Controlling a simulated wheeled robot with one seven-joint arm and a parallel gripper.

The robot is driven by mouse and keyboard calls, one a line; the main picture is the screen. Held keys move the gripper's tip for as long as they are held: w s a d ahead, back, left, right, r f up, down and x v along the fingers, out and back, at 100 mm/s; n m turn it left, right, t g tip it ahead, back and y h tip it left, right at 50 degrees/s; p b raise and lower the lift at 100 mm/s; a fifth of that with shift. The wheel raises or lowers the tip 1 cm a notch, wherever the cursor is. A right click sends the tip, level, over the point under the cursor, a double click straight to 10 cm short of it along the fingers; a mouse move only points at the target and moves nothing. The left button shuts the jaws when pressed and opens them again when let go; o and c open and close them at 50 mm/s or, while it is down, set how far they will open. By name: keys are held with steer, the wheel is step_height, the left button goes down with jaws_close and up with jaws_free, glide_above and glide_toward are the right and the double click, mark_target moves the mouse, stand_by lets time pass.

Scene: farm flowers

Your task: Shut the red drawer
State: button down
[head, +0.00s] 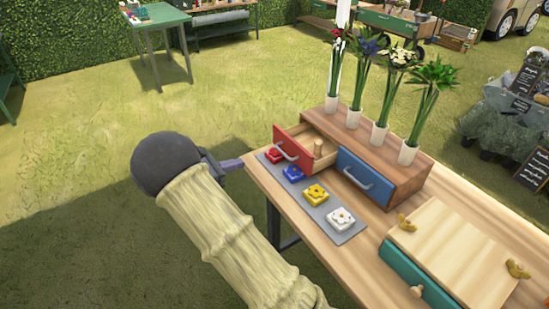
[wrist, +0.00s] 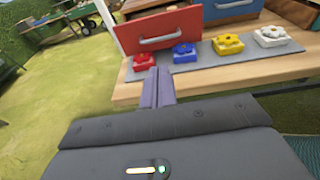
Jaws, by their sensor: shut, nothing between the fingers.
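The red drawer (head: 295,149) stands open, pulled out of the left side of a wooden drawer box (head: 387,154) on the table. A wooden knob-shaped thing (head: 319,147) is inside it. In the wrist view the red drawer front (wrist: 158,32) with its metal handle (wrist: 160,40) faces me, above and ahead of my fingers. My gripper (wrist: 157,88) is shut and empty, in front of the table edge and below the drawer front. In the head view my gripper (head: 232,164) points toward the table's left corner, apart from the drawer.
A grey mat (head: 330,219) with red, blue, yellow and white flower blocks lies in front of the drawers. The blue drawer (head: 363,178) beside the red one is shut. Vases with flowers stand on the box. A wooden box with a green drawer (head: 418,275) sits nearer. Grass is free at left.

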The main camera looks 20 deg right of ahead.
steer(key=shift+d, duration=0.1)
steer(key=x, duration=1.4)
steer(key=shift+w, duration=0.15)
